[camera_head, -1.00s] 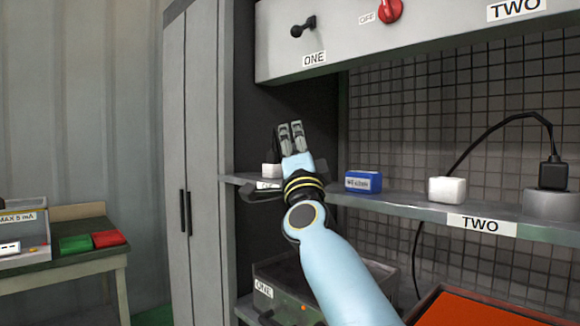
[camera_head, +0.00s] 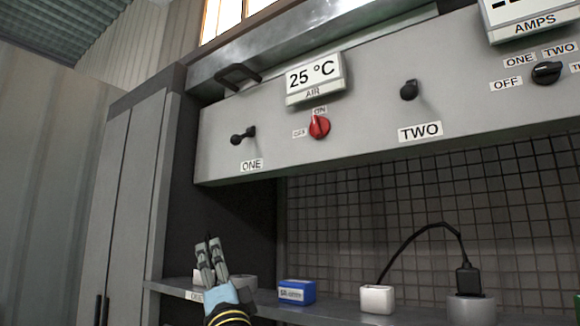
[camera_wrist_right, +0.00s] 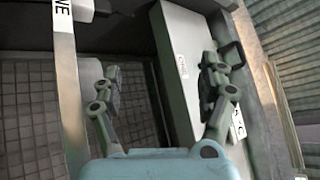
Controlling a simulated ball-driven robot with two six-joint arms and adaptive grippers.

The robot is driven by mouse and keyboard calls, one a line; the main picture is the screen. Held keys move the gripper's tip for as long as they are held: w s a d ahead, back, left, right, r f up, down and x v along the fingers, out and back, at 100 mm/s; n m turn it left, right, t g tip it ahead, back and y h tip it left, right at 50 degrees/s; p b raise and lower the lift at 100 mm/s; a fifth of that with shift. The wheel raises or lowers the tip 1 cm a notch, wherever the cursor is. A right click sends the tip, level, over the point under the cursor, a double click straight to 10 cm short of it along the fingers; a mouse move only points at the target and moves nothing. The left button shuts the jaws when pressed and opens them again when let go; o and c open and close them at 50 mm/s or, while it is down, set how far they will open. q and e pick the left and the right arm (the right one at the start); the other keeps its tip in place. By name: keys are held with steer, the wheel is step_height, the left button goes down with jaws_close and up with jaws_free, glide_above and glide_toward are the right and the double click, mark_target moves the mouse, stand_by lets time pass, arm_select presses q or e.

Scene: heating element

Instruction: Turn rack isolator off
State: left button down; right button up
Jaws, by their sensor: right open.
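The red rotary knob (camera_head: 319,126) is on the grey upper panel, with an OFF label on its left and an ON label above it. Its grip looks roughly upright, towards ON. My right gripper (camera_head: 211,258) is below the panel, left of the knob, in front of the shelf's dark left end. It holds nothing. In the right wrist view, its two fingers (camera_wrist_right: 160,90) stand wide apart with the panel beyond them. The red knob cannot be made out there. My left gripper is not in view.
Black lever switches ONE (camera_head: 243,135) and TWO (camera_head: 409,90) stick out from the panel. A black selector (camera_head: 547,72) is at the right. A handle (camera_head: 238,77) sits near the top edge. The shelf holds a blue box (camera_head: 297,291) and a white block (camera_head: 377,299) with a cable.

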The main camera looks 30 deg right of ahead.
steer(key=w+a+r+n+g+y+p, duration=0.1)
steer(key=w+a+r+n+g, duration=0.2)
steer(key=r, duration=0.4)
steer(key=w+a+r+n+g+y, duration=0.1)
steer(key=w+a+r+n, duration=0.15)
steer(key=w+r, duration=0.4)
steer(key=m+g+h+p, duration=0.4)
steer(key=m+g+h, duration=1.05)
steer(key=m, duration=0.55)
glide_toward(315, 125)
steer(key=shift+t+h, duration=0.25)
steer(key=shift+t, duration=0.2)
steer(key=x, duration=0.7)
steer(key=shift+d+f, duration=0.2)
steer(key=shift+d, duration=0.15)
steer(key=shift+w+d+f, duration=0.1)
steer(key=shift+w+d, duration=0.1)
steer(key=shift+d, duration=0.35)
